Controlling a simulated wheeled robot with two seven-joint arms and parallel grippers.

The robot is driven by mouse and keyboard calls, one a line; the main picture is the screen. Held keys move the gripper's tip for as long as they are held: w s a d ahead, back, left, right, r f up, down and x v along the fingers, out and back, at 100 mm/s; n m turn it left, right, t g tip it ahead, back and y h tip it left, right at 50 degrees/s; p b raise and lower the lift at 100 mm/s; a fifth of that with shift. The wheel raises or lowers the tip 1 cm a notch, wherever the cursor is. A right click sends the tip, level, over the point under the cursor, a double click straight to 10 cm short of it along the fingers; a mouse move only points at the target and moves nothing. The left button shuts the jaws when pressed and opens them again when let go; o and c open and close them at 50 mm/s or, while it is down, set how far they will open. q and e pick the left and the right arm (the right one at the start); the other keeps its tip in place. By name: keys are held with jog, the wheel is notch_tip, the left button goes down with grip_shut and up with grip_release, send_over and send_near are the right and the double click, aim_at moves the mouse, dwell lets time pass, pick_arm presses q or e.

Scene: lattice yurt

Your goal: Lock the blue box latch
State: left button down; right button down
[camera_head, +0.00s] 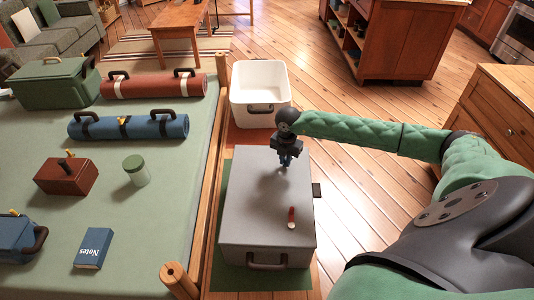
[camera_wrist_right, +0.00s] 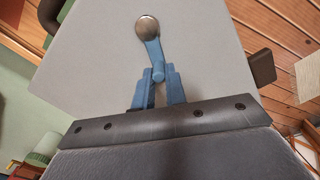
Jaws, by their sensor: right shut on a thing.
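My right gripper (camera_head: 287,160) points down over the grey box (camera_head: 245,205), near the back of its lid. In the right wrist view its blue fingers (camera_wrist_right: 158,92) are closed around a small blue-handled piece (camera_wrist_right: 151,45) with a round metal end, like a spoon. I cannot tell whether that end touches the lid. The blue box (camera_head: 12,237) stands on the green table at the left edge, partly cut off. It has a dark handle, and a small orange piece shows on its top; the latch state is not clear. My left gripper is not in view.
A red piece (camera_head: 291,217) with a pale end lies on the grey lid. A white bin (camera_head: 260,85) stands behind. The green table (camera_head: 150,235) holds a notebook (camera_head: 93,248), a jar (camera_head: 136,170), a brown box (camera_head: 66,177), rolls and a green box (camera_head: 55,85).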

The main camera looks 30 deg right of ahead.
jog(key=shift+s+d, duration=0.2)
jog(key=shift+s, duration=0.05)
jog(key=shift+s+d, duration=0.1)
jog(key=shift+d, duration=0.05)
jog(key=shift+s+d, duration=0.35)
jog(key=shift+s, duration=0.1)
jog(key=shift+s+d, duration=0.15)
dwell(0.3)
jog(key=c, duration=2.2)
grip_release()
jog(key=shift+s+d, duration=0.45)
jog(key=c, duration=2.2)
grip_release()
jog(key=c, duration=2.2)
grip_release()
jog(key=c, duration=0.8)
grip_release()
jog(key=shift+o, duration=0.2)
